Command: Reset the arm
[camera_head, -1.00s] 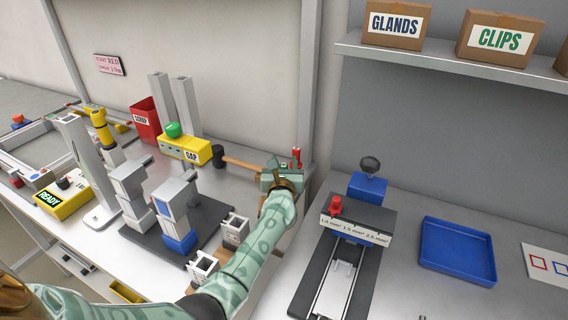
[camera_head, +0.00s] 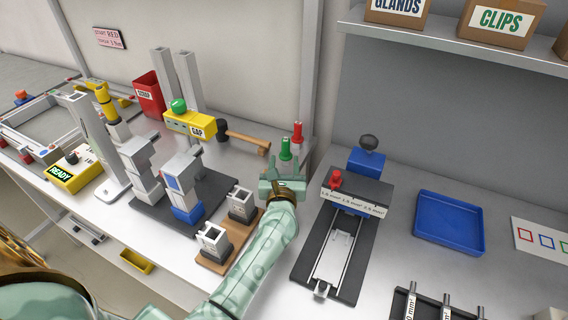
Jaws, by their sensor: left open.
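My left arm comes in from the lower left. My left gripper (camera_head: 284,180) is open over the bench between the wooden block with metal holders and the black crimping fixture. Nothing shows between its fingers. A green marker-like piece (camera_head: 286,149) and a red one (camera_head: 298,132) stand upright just behind the gripper, apart from it as far as I can tell. My right gripper is outside the view.
A hammer (camera_head: 245,139) lies behind, beside the yellow GAP box (camera_head: 190,124). A wooden block (camera_head: 215,262) with metal holders is left of my forearm. The black fixture (camera_head: 340,235) and blue tray (camera_head: 449,222) stand right. A dark rack (camera_head: 430,303) is front right.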

